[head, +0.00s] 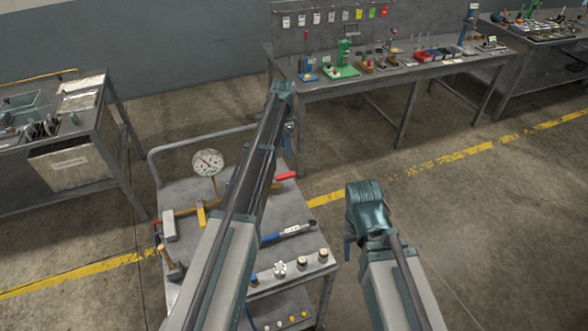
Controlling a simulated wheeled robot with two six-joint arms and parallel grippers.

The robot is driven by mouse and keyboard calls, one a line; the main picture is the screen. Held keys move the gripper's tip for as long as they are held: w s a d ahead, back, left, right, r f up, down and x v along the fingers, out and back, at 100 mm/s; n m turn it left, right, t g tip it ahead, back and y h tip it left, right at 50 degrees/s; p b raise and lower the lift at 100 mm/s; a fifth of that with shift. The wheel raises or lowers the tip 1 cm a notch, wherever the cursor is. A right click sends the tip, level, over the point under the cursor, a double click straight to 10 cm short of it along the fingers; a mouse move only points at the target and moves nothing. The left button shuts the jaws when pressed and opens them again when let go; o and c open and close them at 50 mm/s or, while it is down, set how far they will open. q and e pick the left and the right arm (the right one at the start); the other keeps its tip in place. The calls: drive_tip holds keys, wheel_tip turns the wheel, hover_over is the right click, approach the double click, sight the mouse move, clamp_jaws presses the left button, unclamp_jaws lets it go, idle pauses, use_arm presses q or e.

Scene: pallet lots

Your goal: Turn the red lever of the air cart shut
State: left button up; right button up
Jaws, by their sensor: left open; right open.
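The air cart (235,192) is a grey cart with a round white gauge (208,163) and a brass pipe with a yellow lever (201,214) on its top. A red bar (287,176), which looks like the red lever, shows at the cart's far right edge. Its left end is hidden behind my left arm. My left gripper (289,148) is open, pointing down, and appears just above the red bar in the picture; I cannot tell the gap in depth. My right gripper (348,248) is open and empty, to the right of the cart.
A bench (390,78) with tools stands behind, and another table (85,125) at left. Floor right of the cart is clear.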

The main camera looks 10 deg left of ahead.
sight(286, 174)
use_arm(q)
drive_tip(key=shift+s+f, duration=0.1)
drive_tip(key=shift+s, duration=0.05)
wheel_tip(286, 174, down, 14)
drive_tip(key=b, duration=1.4)
drive_tip(key=shift+r, duration=0.2)
clamp_jaws()
idle(0.6)
